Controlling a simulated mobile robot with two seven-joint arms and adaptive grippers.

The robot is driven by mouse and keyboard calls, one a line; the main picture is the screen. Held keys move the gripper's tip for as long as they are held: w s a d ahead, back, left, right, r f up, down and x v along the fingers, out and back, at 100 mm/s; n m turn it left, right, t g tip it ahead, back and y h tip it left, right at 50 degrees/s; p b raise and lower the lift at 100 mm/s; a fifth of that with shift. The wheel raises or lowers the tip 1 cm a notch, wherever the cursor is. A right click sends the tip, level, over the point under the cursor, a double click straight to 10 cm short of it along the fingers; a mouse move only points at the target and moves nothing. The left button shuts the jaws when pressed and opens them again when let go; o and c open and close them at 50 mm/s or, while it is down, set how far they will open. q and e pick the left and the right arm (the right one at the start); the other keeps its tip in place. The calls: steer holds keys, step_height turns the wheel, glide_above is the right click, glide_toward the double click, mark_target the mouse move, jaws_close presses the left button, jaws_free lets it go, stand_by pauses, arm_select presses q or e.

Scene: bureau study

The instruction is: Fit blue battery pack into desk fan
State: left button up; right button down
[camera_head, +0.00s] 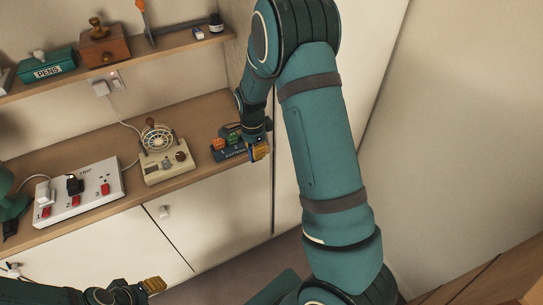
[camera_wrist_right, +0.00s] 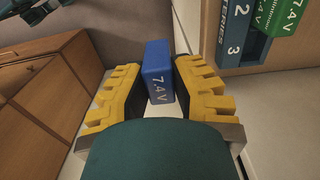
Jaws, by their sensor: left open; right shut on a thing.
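The blue battery pack (camera_wrist_right: 158,72), marked 7.4 V, sits between the yellow fingers of my right gripper (camera_wrist_right: 157,85) in the right wrist view. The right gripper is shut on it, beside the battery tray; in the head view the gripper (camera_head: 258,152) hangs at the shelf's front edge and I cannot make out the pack. The desk fan (camera_head: 163,161), cream with a round wire cage, stands on the lower shelf, left of the right gripper. My left gripper (camera_head: 152,286) is open and empty at the bottom left, below the shelf and in front of the cabinet.
A dark blue battery tray (camera_wrist_right: 226,50) holds a green pack (camera_wrist_right: 284,14); in the head view an orange pack (camera_head: 219,144) shows there too. A white power strip (camera_head: 90,194) with red switches lies left of the fan. A cable runs behind the fan. An upper shelf (camera_head: 150,60) overhangs.

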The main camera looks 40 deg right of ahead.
steer(key=w+a, duration=0.5)
steer(key=w, duration=0.2)
steer(key=p, duration=0.1)
glide_toward(149, 164)
steer(key=s, duration=0.3)
steer(key=shift+w+f+b, duration=0.2)
steer(key=shift+f+b, duration=0.5)
steer(key=shift+f, duration=1.4)
steer(key=shift+f+b, duration=1.05)
steer(key=shift+f, duration=0.6)
steer(key=c, duration=0.5)
jaws_free()
steer(key=shift+r, duration=0.15)
